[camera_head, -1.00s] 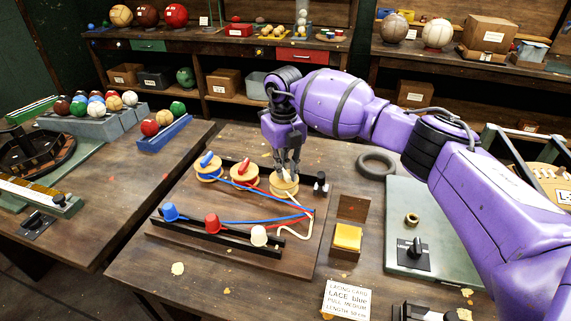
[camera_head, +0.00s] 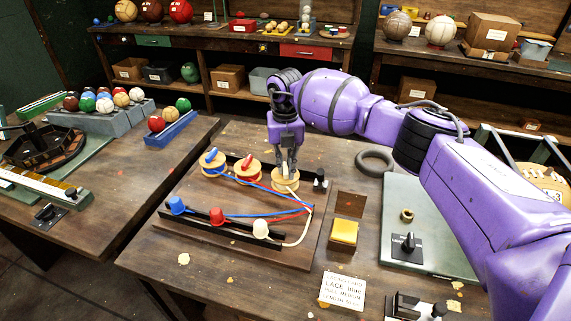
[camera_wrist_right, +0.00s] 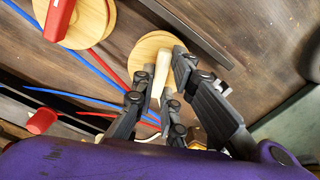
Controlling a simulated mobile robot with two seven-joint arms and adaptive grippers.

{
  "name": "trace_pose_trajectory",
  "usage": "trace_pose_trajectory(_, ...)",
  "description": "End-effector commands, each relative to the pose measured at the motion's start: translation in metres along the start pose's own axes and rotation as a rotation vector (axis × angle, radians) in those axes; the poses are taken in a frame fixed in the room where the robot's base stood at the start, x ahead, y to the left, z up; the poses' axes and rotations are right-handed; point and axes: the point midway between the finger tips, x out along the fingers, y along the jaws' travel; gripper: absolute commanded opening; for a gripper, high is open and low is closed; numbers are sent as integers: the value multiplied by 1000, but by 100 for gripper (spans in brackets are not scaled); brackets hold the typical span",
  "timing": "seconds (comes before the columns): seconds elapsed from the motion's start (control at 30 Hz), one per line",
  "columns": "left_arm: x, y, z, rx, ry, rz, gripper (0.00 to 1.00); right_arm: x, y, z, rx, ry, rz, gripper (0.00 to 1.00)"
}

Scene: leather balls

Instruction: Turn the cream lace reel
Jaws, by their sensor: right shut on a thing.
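The cream lace reel (camera_head: 284,181) is a round wooden spool at the right of a row of three reels on a brown board. My right gripper (camera_head: 287,172) is above it, pointing down. In the right wrist view, my right gripper (camera_wrist_right: 160,98) is shut on the cream handle of the cream lace reel (camera_wrist_right: 150,48). The gripper hides part of the reel. A cream lace runs from the reel to the cream peg (camera_head: 261,228) at the front. My left gripper is not in view.
The red reel (camera_head: 247,170) and blue reel (camera_head: 213,163) stand close on the left. Blue and red laces cross the board (camera_head: 190,243). A black knob (camera_head: 320,177), yellow block (camera_head: 344,232) and black ring (camera_head: 375,161) lie to the right. A lettered card (camera_head: 342,291) lies in front.

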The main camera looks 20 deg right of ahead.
Motion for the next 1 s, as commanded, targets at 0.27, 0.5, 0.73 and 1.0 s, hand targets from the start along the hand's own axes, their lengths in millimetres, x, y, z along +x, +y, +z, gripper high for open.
trace_pose_trajectory(0.27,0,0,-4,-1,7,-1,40,0,0,0,-1,-1,0,23)
trace_pose_trajectory(0.5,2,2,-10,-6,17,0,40,0,0,0,-2,0,0,30)
trace_pose_trajectory(0.73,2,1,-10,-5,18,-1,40,-9,0,1,-2,-2,0,30)
trace_pose_trajectory(1.0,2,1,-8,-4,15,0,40,-62,0,1,-2,-4,0,30)
